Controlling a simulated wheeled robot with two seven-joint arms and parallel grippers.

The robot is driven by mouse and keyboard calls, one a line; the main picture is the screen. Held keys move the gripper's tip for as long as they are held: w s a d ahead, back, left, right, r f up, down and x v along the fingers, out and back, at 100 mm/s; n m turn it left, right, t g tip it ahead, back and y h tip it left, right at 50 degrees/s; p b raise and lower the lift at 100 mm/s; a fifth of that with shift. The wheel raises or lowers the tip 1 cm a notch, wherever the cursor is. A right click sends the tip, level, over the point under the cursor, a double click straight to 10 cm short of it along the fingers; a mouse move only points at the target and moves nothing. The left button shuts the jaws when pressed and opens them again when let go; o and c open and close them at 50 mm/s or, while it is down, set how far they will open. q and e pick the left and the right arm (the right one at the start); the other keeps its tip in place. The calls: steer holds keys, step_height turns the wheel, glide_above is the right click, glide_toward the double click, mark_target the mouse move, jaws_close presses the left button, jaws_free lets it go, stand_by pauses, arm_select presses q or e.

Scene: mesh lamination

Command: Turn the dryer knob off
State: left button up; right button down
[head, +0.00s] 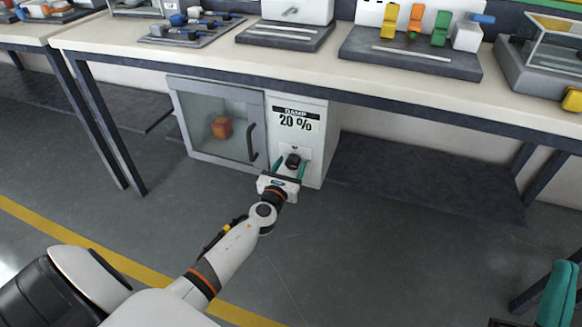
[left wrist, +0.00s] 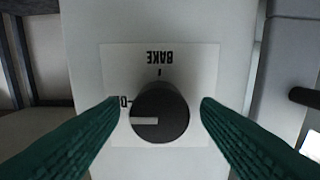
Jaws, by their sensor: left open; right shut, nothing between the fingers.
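The dryer (head: 297,115) is a white cabinet under the bench with a "DAMP 20 %" display. Its round black knob (head: 292,160) sits on a light plate below the display. The plate also shows an upside-down "BAKE" above the knob. My left gripper (head: 289,166) is open, its green fingers on either side of the knob with visible gaps. My right gripper (head: 558,295) is partly in view at the lower right, away from the dryer.
The dryer's glass door (head: 215,125) is closed, with an orange block (head: 222,127) behind it. The bench top (head: 240,55) overhangs the dryer and carries trays and fixtures. The floor (head: 390,250) in front is clear.

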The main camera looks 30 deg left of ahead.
arm_select(q)
steer(key=shift+w+a, duration=0.1)
steer(key=shift+w, duration=0.35)
arm_select(e)
steer(key=shift+s+r+y, duration=0.2)
steer(key=shift+y, duration=0.1)
arm_select(q)
steer(key=shift+c, duration=0.4)
steer(key=c, duration=0.9)
